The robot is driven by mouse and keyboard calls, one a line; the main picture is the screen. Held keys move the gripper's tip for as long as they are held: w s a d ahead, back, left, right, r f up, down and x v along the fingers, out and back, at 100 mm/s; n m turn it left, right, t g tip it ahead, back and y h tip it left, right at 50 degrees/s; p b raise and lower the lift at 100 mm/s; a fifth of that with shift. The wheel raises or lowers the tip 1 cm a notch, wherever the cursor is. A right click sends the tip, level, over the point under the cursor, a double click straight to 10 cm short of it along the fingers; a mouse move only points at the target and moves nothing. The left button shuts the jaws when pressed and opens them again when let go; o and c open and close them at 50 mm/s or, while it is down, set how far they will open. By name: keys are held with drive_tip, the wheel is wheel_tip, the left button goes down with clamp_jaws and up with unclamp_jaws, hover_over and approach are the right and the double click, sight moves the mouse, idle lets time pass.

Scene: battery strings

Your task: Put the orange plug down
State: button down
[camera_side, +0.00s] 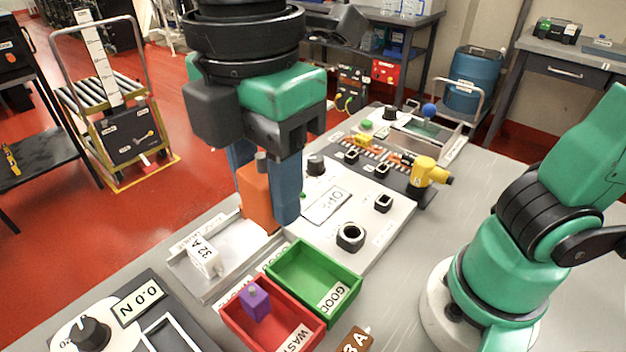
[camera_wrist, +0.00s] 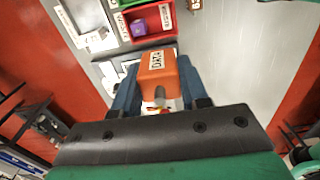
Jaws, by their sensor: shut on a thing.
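The orange plug (camera_side: 256,200) is a block held between the two blue fingers of my gripper (camera_side: 266,198). In the wrist view the plug (camera_wrist: 158,68) shows a white label reading DATA, with my gripper's fingers (camera_wrist: 158,88) on either side of it. In the side view its lower end is near the edge of the pale panel, beside the metal tray and behind the green bin. I cannot tell whether it touches the surface below. The right finger hides part of it.
A green bin (camera_side: 346,268) and a red bin (camera_side: 236,322) holding a purple block (camera_side: 255,302) stand in front. A metal tray (camera_side: 190,272) with a white block (camera_side: 203,256) is at left. The pale panel (camera_side: 375,228) has black sockets. A yellow plug (camera_side: 425,172) sits behind at right.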

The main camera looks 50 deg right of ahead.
drive_tip(key=shift+s+a+f, duration=0.2)
wheel_tip(320, 180, down, 19)
drive_tip(key=shift+f, duration=0.2)
idle(0.4)
drive_tip(key=shift+f, duration=0.6)
drive_tip(key=c, duration=0.7)
unclamp_jaws()
